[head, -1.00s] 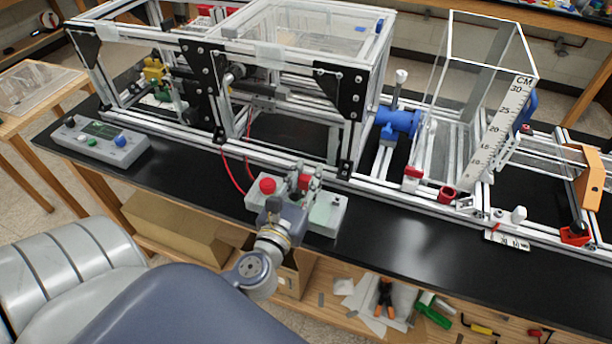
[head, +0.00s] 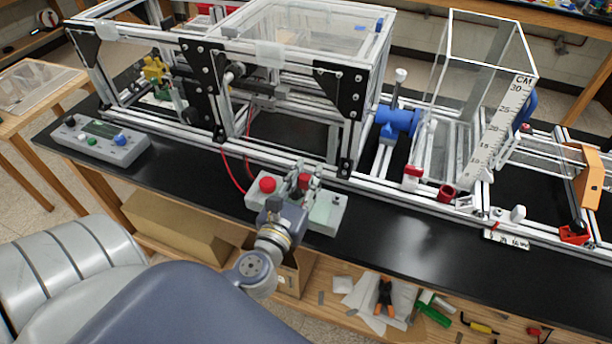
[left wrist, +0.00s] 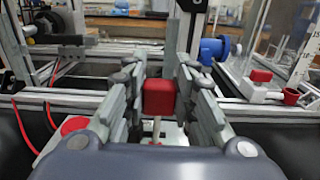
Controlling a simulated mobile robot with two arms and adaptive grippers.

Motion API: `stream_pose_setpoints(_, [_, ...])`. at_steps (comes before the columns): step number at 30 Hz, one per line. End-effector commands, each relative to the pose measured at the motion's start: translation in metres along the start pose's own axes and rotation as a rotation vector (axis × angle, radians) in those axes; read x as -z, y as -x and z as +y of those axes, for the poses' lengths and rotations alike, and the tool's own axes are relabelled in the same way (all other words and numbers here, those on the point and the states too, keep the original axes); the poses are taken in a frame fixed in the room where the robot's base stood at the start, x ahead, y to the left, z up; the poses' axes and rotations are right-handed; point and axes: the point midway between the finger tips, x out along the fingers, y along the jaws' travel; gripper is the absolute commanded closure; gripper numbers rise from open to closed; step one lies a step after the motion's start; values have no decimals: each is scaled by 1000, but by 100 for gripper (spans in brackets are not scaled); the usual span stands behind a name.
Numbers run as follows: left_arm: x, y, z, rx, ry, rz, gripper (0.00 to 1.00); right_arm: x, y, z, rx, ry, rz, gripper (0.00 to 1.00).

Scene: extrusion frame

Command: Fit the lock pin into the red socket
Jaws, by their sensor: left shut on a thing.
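My left gripper (head: 304,178) is over the grey box with the red button, near the front edge of the black bench. In the left wrist view its two fingers (left wrist: 159,92) are shut on the red head of the lock pin (left wrist: 159,99). A thin pale shaft points down below the head; its tip is hidden. The red head also shows between the fingers in the head view (head: 303,181). The red socket (head: 447,193) is a small open cup on the front rail, well to the right; it also shows in the left wrist view (left wrist: 291,96). My right gripper is not in view.
The grey box (head: 326,214) has a red button (head: 267,185). Behind it stands the extrusion frame (head: 300,168) with red cables. A white block with a red top (head: 412,174) stands left of the socket. The bench front right of the box is clear.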

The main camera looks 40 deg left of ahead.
Motion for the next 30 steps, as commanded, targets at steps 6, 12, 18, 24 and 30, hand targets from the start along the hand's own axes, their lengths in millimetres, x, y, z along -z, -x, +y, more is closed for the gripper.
stream_pose_setpoints(6, [6, 0, 0, 0, 0, 0, 99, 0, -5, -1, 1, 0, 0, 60])
stream_pose_setpoints(12, [11, 0, 0, 0, 0, 0, 99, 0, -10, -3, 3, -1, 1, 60])
stream_pose_setpoints(18, [16, 0, 0, 0, 0, 0, 99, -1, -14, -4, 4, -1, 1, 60])
stream_pose_setpoints(24, [21, 0, 0, 0, -1, 0, 99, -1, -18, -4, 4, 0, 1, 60])
stream_pose_setpoints(30, [24, 0, 0, 0, -1, 0, 68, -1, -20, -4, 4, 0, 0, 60])
